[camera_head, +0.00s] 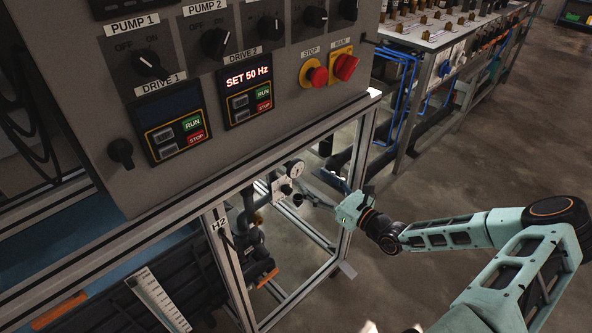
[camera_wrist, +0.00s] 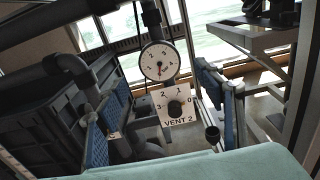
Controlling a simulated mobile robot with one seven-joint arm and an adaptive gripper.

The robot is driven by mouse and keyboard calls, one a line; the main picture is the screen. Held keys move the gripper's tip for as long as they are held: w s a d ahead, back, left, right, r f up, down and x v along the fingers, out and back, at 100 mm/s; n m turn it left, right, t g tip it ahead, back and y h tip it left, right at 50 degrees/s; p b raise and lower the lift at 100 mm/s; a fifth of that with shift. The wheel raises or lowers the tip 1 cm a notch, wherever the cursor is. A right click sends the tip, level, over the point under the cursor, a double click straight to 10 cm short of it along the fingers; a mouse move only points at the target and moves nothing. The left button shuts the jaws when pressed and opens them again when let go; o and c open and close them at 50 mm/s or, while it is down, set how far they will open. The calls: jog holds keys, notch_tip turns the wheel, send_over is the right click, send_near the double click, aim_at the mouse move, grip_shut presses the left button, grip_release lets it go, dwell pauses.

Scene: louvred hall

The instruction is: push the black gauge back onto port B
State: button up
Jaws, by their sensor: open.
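A round gauge (camera_head: 295,168) with a white face and dark rim sits under the control cabinet, by the frame's corner post. In the wrist view the gauge (camera_wrist: 160,61) shows upright at the end of a dark vertical pipe. My gripper (camera_head: 321,190) is open just right of it in the head view. In the wrist view its blue-padded fingers stand apart on either side, with nothing held between them. A small black cup-like fitting (camera_wrist: 212,133) shows low right of the gauge. I cannot make out a port B label.
A white VENT 2 plate with a black knob (camera_wrist: 176,108) is directly below the gauge. The metal frame post (camera_head: 357,160) stands close to my gripper. The cabinet (camera_head: 100,80) overhangs. Dark pipes (camera_head: 247,230) run at left. Open floor (camera_head: 440,180) lies to the right.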

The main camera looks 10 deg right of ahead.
aim_at(298, 170)
jog(key=shift+x, duration=4.2)
jog(key=shift+s, duration=0.1)
jog(key=shift+c, duration=0.6)
grip_shut()
jog(key=shift+p, duration=0.3)
jog(key=shift+p+v, duration=0.5)
jog(key=shift+v, duration=0.55)
jog(key=shift+p+v, duration=0.9)
jog(key=shift+v, duration=1.55)
